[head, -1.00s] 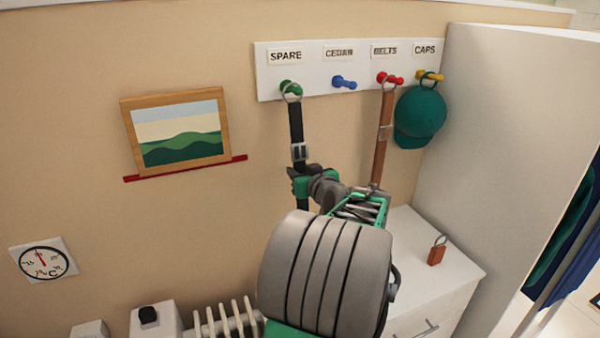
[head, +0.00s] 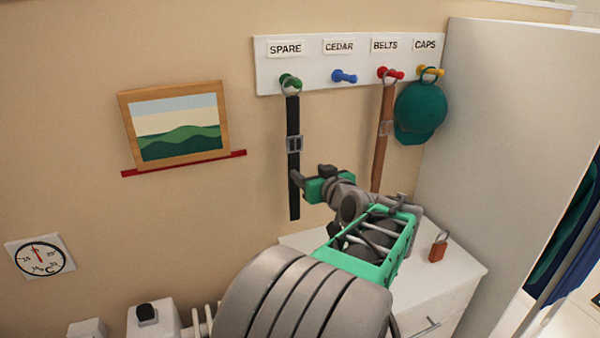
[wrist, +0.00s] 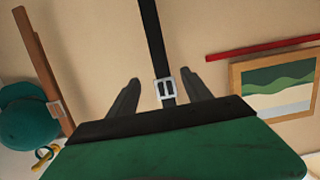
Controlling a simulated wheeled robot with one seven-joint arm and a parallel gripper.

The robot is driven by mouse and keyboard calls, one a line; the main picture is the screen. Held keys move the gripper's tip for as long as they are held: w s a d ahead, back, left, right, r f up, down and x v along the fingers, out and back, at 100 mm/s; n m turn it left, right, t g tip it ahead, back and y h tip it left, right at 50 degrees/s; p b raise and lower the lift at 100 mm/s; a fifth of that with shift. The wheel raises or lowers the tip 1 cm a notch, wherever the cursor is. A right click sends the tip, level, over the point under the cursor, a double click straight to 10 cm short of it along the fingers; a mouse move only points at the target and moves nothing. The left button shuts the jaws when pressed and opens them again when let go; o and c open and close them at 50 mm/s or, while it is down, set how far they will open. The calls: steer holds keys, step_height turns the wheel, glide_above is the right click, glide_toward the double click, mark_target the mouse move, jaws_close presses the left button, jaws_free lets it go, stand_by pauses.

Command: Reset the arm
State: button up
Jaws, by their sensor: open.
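My gripper (head: 302,183) is open beside the black belt (head: 293,150), its fingers toward the wall. The belt hangs by its ring from the green peg (head: 291,83) under the SPARE label, straight down. In the wrist view, the black belt (wrist: 152,40) and its buckle (wrist: 166,90) appear between the two spread fingers (wrist: 159,80). I cannot tell whether a finger touches the belt. My arm reaches up from the bottom middle of the head view.
A brown belt (head: 381,150) hangs on the red peg (head: 388,74), a teal cap (head: 420,110) on the yellow peg (head: 431,70). The blue peg (head: 343,76) is bare. A reddish-brown tag (head: 438,250) stands on the white cabinet (head: 462,268). A framed picture (head: 178,127) sits left.

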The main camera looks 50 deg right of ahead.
steer(key=w+a+f+n+g+y, duration=0.25)
steer(key=w+a+f, duration=0.2)
steer(key=a, duration=0.65)
steer(key=w+a+f+n+g+y, duration=0.1)
steer(key=w+a+f+y, duration=0.4)
steer(key=a, duration=0.6)
steer(key=s+a+f+n+g, duration=0.1)
steer(key=s+a+f+g, duration=0.1)
steer(key=a, duration=0.5)
steer(key=s+a+f+n+g, duration=0.1)
steer(key=s+a+f+g, duration=0.1)
steer(key=s+a, duration=0.3)
steer(key=s+a+f+n+g, duration=0.1)
steer(key=s+a+f+g, duration=0.1)
steer(key=a, duration=0.8)
steer(key=shift+s+a+f, duration=0.25)
steer(key=shift+s+f, duration=0.45)
steer(key=shift+s, duration=0.3)
steer(key=shift+g+y, duration=0.25)
